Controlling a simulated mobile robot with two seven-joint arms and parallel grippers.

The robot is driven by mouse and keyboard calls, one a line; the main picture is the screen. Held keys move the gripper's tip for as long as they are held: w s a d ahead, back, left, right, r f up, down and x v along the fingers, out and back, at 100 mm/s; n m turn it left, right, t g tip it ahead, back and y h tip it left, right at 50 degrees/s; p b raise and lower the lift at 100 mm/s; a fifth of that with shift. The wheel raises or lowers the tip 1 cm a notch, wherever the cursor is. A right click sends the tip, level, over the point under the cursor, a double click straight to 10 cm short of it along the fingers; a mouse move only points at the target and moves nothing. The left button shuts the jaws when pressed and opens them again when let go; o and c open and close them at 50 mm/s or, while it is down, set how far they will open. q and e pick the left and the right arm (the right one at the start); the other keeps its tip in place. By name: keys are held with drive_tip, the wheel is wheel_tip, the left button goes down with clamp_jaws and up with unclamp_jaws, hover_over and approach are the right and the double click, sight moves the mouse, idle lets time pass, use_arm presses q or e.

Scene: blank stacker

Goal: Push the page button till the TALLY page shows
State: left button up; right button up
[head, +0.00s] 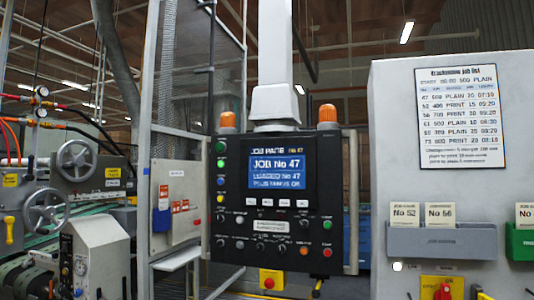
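A black control panel (313,225) hangs from a white column in the middle of the head view. Its lit blue screen (277,173) reads "JOB No 47", "LOADED No 47" and a line like "PLUS MINUS OK". The heading above looks like "JOB PAGE"; no TALLY text shows. A row of small pale labelled keys (267,202) sits under the screen, with lettering too small to read. I cannot tell which one is the page button. Neither of my grippers is in view.
Orange beacons (327,113) top the panel. At right, a grey cabinet (396,150) carries a job list (462,118), a grey card holder (441,241) with cards No 52 and No 56, and a green holder (520,243). Machinery with handwheels (77,160) stands at left. A mesh guard is behind.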

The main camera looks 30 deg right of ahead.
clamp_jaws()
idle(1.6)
